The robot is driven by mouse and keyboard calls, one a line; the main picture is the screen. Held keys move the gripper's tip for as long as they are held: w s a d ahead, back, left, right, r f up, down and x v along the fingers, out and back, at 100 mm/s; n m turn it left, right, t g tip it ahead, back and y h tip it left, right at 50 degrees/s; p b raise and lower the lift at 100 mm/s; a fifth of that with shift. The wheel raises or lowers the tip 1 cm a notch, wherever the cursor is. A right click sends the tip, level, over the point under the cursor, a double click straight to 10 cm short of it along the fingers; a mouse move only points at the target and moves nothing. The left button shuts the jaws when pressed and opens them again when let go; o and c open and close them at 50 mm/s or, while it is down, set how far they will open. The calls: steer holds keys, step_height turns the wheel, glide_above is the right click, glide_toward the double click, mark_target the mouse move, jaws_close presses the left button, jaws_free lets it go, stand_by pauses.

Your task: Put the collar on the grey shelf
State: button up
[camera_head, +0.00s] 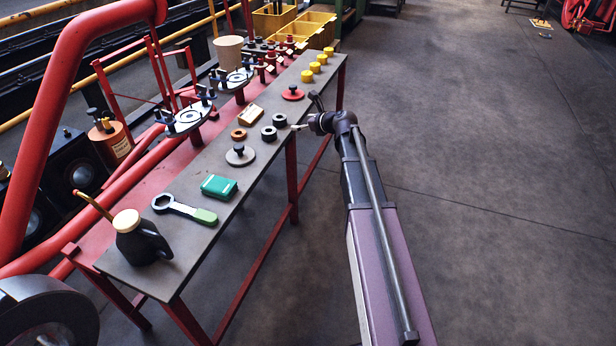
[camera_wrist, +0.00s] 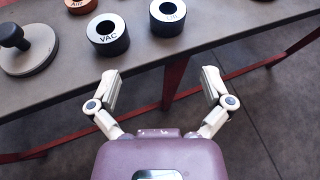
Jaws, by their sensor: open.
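Three ring-shaped collars lie on a long grey-topped surface (camera_head: 212,161) with red legs. One is black and marked VAC (camera_wrist: 108,36). Another black ring (camera_wrist: 168,17) with a pale label lies to its right. A copper-coloured ring (camera_head: 238,134) lies to their left, cut off by the top edge of the wrist view. I cannot tell from the frames which ring is the task's collar. My gripper (camera_wrist: 161,78) is open and empty, at the front edge of the grey top, short of the two black rings.
A knobbed grey disc (camera_head: 240,155), green box (camera_head: 219,187), ring-headed wrench (camera_head: 185,208) and black oil can (camera_head: 140,240) stand nearer on the top. A red disc (camera_head: 292,93) and yellow caps (camera_head: 307,76) lie farther along. Open floor (camera_head: 480,150) lies right.

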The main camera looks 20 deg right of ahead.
steer(key=s+a+f+n+g+h, duration=0.1)
steer(key=s+a+f+n+g, duration=0.25)
steer(key=s+n, duration=0.45)
steer(key=s+a+f+n+g+h, duration=0.1)
steer(key=s+a+f+n+g, duration=0.25)
steer(key=s+n, duration=0.4)
steer(key=s+f+n+g+h, duration=0.2)
steer(key=s+n, duration=0.4)
steer(key=s, duration=0.3)
steer(key=s+d+f+n+g+h, duration=0.1)
steer(key=s+f+n+g+h, duration=0.1)
steer(key=s+n, duration=0.5)
steer(key=shift+s+h, duration=0.5)
steer(key=shift+s, duration=0.35)
